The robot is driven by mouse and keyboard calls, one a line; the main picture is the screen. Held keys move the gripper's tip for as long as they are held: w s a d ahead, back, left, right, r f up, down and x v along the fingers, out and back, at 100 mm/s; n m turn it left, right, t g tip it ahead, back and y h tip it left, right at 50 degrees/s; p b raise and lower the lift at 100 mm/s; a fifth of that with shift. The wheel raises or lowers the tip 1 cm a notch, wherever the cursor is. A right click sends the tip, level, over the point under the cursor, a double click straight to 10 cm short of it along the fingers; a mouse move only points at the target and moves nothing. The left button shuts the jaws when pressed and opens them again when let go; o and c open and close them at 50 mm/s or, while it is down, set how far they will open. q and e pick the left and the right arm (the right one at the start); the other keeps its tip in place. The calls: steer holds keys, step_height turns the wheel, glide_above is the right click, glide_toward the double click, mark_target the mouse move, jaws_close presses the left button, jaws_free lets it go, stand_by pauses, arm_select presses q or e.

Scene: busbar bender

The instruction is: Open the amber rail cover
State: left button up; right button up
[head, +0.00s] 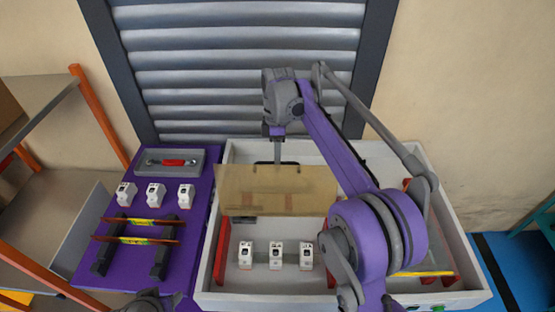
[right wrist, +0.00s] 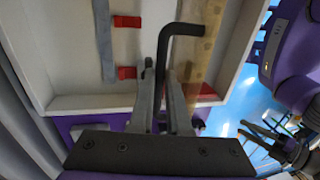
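The amber rail cover (head: 277,190) is a see-through tan panel over the middle of a white tray-like box. It appears tilted up, its far edge raised. In the right wrist view a strip of the cover (right wrist: 203,45) shows beside a black bent handle (right wrist: 178,32). My right gripper (head: 277,158) reaches down at the cover's far edge; in the wrist view its fingers (right wrist: 161,85) lie on both sides of the handle and look shut on it. A dark part of my left gripper (head: 152,300) shows at the bottom edge, its fingers unclear.
The white box (head: 213,270) holds several white breakers (head: 277,254) and red supports (head: 221,250). A purple board (head: 200,215) at left carries breakers, striped busbars and a grey tray (head: 170,161). A shelf rack (head: 95,115) stands far left; a grey shutter (head: 220,60) is behind.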

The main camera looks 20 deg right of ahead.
steer(key=o, duration=0.4)
steer(key=shift+o, duration=0.2)
arm_select(q)
steer(key=r, duration=0.1)
steer(key=w+r+p, duration=0.1)
steer(key=r+p, duration=0.1)
steer(key=shift+w, duration=0.25)
arm_select(e)
steer(key=v, duration=1.1)
steer(key=shift+s, duration=0.1)
